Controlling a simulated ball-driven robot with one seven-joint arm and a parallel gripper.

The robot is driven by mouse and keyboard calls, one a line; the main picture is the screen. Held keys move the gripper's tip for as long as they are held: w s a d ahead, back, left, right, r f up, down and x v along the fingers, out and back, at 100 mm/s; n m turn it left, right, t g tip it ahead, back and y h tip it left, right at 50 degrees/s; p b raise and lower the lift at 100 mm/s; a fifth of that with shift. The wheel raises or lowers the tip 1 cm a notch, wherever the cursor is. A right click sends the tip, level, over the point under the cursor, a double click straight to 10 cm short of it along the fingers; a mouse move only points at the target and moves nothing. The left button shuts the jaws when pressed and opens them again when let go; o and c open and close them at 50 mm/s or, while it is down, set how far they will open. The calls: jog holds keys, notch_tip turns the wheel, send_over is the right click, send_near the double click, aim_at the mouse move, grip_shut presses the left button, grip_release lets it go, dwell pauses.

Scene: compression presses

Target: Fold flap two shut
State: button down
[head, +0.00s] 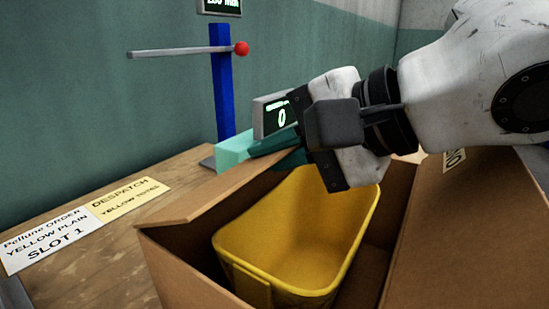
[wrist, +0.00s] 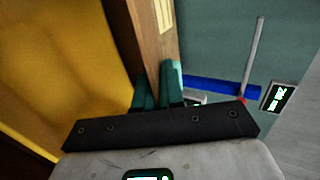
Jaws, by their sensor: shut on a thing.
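An open cardboard box (head: 190,280) stands on the wooden bench with a yellow tote (head: 290,235) inside it. My gripper (head: 243,156) is at the far left side of the box, its teal fingers shut on the upper edge of a cardboard panel (head: 195,207). A broad right flap (head: 470,230) slopes upward and bears a partly hidden label (head: 455,160).
A blue post (head: 222,85) with a grey lever and red knob (head: 241,48) stands behind my gripper. A small display (head: 275,115) is close behind the fingers. Printed signs (head: 85,222) lie on the bench (head: 100,275) at left, where there is free room.

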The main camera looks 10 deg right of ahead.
jog(key=c, duration=1.3)
grip_release()
jog(key=shift+p+v, duration=1.3)
jog(key=shift+v, duration=4.1)
jog(key=shift+c, duration=0.5)
